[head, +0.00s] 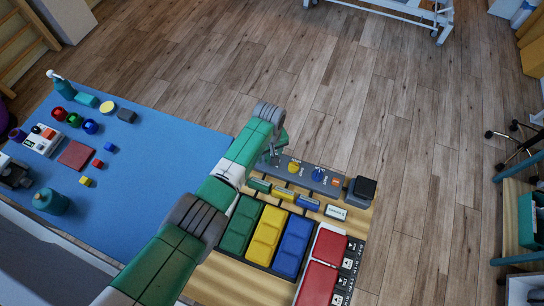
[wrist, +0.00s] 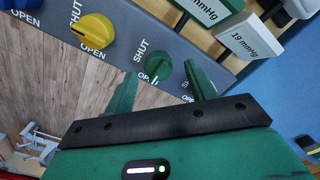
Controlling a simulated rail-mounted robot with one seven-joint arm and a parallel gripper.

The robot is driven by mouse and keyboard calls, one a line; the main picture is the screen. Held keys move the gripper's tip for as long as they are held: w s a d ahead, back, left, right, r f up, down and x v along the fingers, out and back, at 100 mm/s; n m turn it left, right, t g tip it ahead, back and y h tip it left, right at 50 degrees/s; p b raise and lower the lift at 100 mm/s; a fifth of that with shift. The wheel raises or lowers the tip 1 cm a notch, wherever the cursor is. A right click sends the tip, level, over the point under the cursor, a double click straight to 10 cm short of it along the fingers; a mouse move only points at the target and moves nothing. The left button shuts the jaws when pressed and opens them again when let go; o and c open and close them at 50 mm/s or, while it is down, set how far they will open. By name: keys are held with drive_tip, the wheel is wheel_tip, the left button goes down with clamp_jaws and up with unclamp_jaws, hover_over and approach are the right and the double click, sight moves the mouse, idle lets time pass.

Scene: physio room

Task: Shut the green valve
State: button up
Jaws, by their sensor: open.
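The green valve (wrist: 172,70) is a round knob on a grey panel (wrist: 215,50) in the wrist view, with SHUT and OPEN printed beside it. A pale mark on its rim is on the side of the nearer OPEN label. My gripper (wrist: 160,86) is open, with one green finger to the left of the knob and the other at its right. I cannot tell whether either finger touches it. In the head view my gripper (head: 276,153) is over the panel's left end and the green valve is hidden behind it.
A yellow valve (head: 294,167) and a blue valve (head: 318,174) sit along the same panel, with an orange one (head: 337,181) further right. Labelled blocks (wrist: 207,10) stand beside the panel. A dark box (head: 361,190) is at its right end. A blue mat (head: 150,185) holds small objects.

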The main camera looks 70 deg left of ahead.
drive_tip(key=shift+f, duration=0.85)
drive_tip(key=shift+w, duration=0.1)
drive_tip(key=c, duration=1)
drive_tip(key=shift+o, duration=0.2)
